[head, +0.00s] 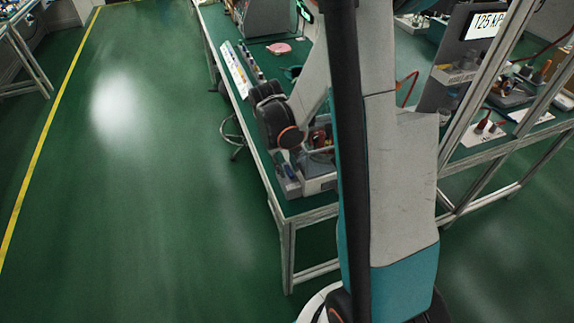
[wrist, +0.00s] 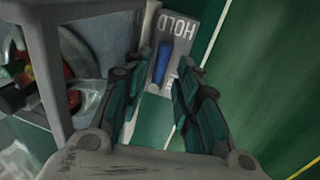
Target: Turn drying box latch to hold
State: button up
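The latch is a blue bar (wrist: 160,73) on a grey plate (wrist: 181,22) in the wrist view. The plate carries the word HOLD, upside down in the picture, above the bar. Part of another label shows beside the right finger, mostly covered. The bar lies nearly lengthwise in the picture, its upper end toward HOLD. My gripper (wrist: 166,68) is open, its two dark green fingers on either side of the bar. I cannot tell whether either touches it. In the head view my arm hides the gripper and latch.
A long green-topped bench (head: 302,207) carries grey equipment and small items. A second bench with a sign (head: 484,25) stands at right, with metal posts before it. Open green floor (head: 130,200) with a yellow line (head: 37,150) lies at left.

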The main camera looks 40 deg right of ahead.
notch_tip(320, 180, up, 7)
jog(key=a, duration=0.1)
jog(key=shift+w+a, duration=0.15)
jog(key=shift+a, duration=0.05)
jog(key=shift+f, duration=0.1)
dwell(0.4)
jog(key=s+a+r+n+t+y, duration=0.2)
jog(key=s+a+r+t, duration=0.5)
jog(key=s+a+r, duration=0.5)
jog(key=a+r+n, duration=0.1)
jog(key=a, duration=0.2)
jog(key=shift+a+r+t, duration=0.25)
jog(key=shift+r+t, duration=0.05)
dwell(0.7)
